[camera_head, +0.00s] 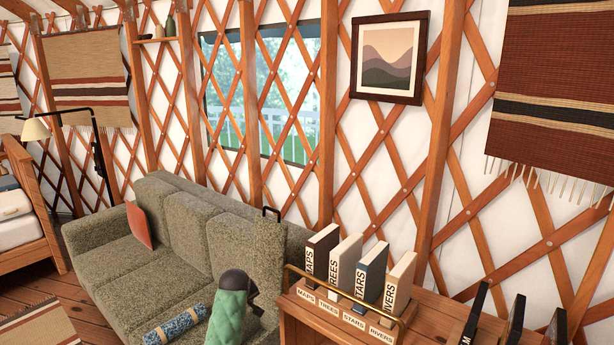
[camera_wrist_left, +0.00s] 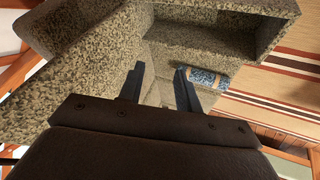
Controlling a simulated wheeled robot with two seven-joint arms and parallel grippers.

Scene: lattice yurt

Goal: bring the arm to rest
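My left gripper (camera_wrist_left: 160,88) shows in the left wrist view with its two dark fingers apart and nothing between them. It points down over the speckled sofa, which also shows behind the fingers. I cannot make out the left fingertips in the head view. My right gripper is in neither view. In the head view several books stand upright in a brass-railed rack (camera_head: 325,312) on a wooden top. The maps book (camera_head: 320,252), trees book (camera_head: 344,262), stars book (camera_head: 370,272) and rivers book (camera_head: 398,284) stand above labels with the same words.
The grey-green sofa (camera_head: 182,227) stands left of the wooden top, with a red cushion (camera_head: 139,226) and a blue patterned roll (camera_head: 175,326) on it. The roll also shows in the wrist view (camera_wrist_left: 206,77). Dark upright objects (camera_head: 516,320) stand at the right. Lattice wall is behind.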

